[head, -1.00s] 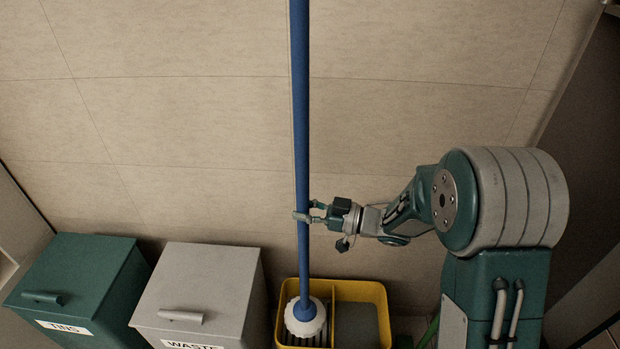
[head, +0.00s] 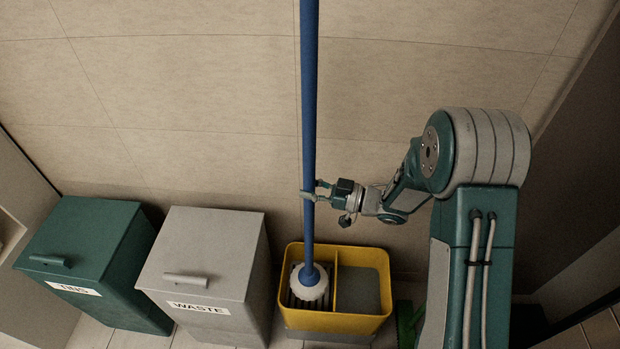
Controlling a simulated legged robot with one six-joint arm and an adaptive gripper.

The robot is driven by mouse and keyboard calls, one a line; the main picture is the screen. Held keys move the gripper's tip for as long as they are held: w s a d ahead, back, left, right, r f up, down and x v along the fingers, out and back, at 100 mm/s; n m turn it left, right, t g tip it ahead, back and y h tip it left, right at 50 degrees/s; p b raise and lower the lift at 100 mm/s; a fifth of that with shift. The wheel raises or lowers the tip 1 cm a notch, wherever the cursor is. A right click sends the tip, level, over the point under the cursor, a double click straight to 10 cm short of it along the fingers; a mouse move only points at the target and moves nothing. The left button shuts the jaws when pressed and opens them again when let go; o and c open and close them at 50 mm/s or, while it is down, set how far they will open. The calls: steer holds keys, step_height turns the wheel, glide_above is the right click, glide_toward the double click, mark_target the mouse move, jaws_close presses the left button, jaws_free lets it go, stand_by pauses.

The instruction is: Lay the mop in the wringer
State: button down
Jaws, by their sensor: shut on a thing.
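The mop has a long blue handle (head: 309,110) that stands nearly upright, with a white round head (head: 309,290) at its lower end. My gripper (head: 312,192) is shut on the blue handle, well above the head. The mop head is over or in the left compartment of the yellow bucket (head: 361,325), where a dark slatted wringer (head: 293,299) shows around it. I cannot tell whether the head rests on the slats. The right compartment holds a flat grey surface.
A grey bin marked WASTE (head: 210,255) stands just left of the bucket, and a green bin marked TINS (head: 95,250) stands further left. A tiled wall (head: 200,110) is behind them. A green object (head: 408,322) lies at the bucket's right, partly hidden.

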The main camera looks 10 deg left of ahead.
mark_target(311, 215)
steer(key=shift+f, duration=5.15)
steer(key=shift+c, duration=1.5)
jaws_free()
steer(key=o, duration=0.3)
steer(key=s+d, duration=0.1)
steer(key=d, duration=1.1)
steer(key=shift+s, duration=0.3)
